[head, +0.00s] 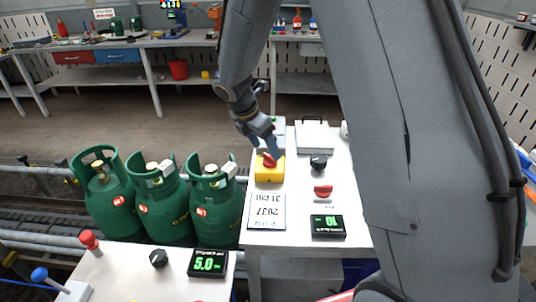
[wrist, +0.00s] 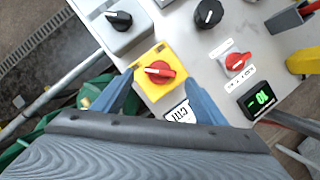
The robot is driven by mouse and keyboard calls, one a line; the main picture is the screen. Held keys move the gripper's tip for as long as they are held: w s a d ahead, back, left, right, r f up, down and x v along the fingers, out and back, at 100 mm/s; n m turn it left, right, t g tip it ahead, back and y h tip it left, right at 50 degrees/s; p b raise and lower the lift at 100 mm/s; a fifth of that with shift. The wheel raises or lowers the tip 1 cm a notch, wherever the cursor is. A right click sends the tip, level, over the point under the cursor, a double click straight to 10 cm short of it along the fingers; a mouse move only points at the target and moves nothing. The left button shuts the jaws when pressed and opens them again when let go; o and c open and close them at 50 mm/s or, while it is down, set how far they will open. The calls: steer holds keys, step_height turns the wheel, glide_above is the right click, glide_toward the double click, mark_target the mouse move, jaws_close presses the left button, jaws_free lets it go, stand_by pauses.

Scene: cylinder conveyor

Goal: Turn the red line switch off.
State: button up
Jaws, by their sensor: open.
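A red rotary switch (head: 270,160) sits on a yellow box (head: 269,176) on the white worktop. In the wrist view the red switch (wrist: 160,72) has a white pointer line, lying nearly level across the picture. My gripper (head: 264,138) is above and just behind it in the head view. In the wrist view my gripper (wrist: 160,84) is open, with one blue finger on each side of the yellow box's near part. The switch lies between the fingertips in the picture; I cannot tell the height gap. Nothing is held.
A second red knob (head: 323,191), a black knob (head: 318,162) and a green-lit display (head: 328,226) stand to the right. Green gas cylinders (head: 217,207) stand to the left.

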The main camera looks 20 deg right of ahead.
mark_target(269, 156)
steer(key=shift+x, duration=2.2)
steer(key=shift+c, duration=0.2)
steer(key=c, duration=1)
